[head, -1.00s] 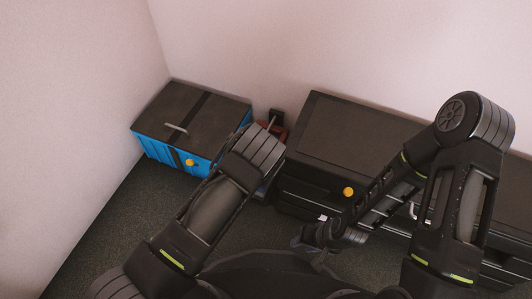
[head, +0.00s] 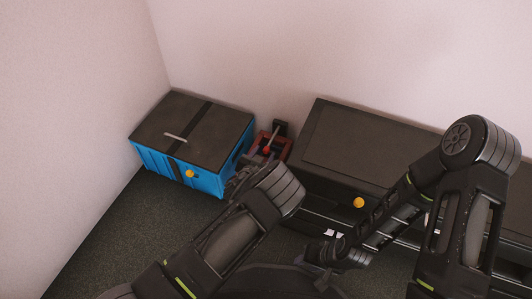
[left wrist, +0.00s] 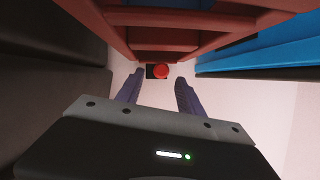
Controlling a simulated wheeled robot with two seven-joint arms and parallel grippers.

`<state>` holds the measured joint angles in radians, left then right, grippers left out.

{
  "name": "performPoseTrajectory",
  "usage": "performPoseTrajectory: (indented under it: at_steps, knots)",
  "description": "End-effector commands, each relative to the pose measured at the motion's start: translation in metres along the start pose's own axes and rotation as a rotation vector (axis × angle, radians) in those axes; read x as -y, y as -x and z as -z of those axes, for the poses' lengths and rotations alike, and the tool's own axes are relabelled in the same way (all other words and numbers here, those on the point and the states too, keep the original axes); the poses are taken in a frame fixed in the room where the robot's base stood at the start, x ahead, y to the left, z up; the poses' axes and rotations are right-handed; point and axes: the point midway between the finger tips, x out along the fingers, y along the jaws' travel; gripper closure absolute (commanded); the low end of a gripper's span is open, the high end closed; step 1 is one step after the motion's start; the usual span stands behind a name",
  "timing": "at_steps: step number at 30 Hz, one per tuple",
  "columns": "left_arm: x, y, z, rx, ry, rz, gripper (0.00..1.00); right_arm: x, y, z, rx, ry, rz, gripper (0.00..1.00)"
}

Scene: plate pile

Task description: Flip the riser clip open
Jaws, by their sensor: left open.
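A red-brown frame (head: 285,150) stands between the blue box and the dark cabinet. A thin grey lever with a red knob (head: 266,150) shows at it, and I take this for the riser clip, though I cannot be sure. In the left wrist view the red knob (left wrist: 161,71) appears beyond my fingertips, below red bars (left wrist: 170,18). My left gripper (left wrist: 157,80) is open and empty, with the knob seen between its fingers but apart from them. In the head view it is partly hidden by my left wrist. My right gripper (head: 322,252) hangs low before the cabinet; its jaws are unclear.
A blue box (head: 205,180) with a dark lid, a handle and a yellow knob (head: 190,174) stands left of the frame. A long dark cabinet (head: 350,145) with a yellow knob (head: 359,202) stands right. The gap between them is narrow. Open floor (head: 110,230) lies front left.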

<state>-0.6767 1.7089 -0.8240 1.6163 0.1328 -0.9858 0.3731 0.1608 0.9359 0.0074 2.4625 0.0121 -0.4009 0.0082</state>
Motion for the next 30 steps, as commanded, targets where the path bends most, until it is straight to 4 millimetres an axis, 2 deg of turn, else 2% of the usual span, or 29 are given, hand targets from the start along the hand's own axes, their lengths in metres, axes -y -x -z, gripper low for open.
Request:
performPoseTrajectory:
  at_steps: [1,6,17,30]
  knots:
    - [-0.001,-0.01,-0.003,-0.003,-0.001,-0.001,0.55,-0.003,-0.007,0.001,-0.002,-0.001,0.001,0.64]
    - [-0.001,-0.029,-0.002,-0.001,-0.001,-0.001,0.55,-0.005,-0.014,0.002,-0.003,-0.002,0.003,0.64]
    - [0.0,-0.034,0.0,0.001,0.001,0.001,0.56,-0.005,-0.014,0.002,-0.002,-0.002,0.003,0.64]
    - [0.0,-0.033,0.0,0.0,0.001,0.0,0.92,-0.005,-0.014,0.002,-0.002,-0.002,0.003,0.64]
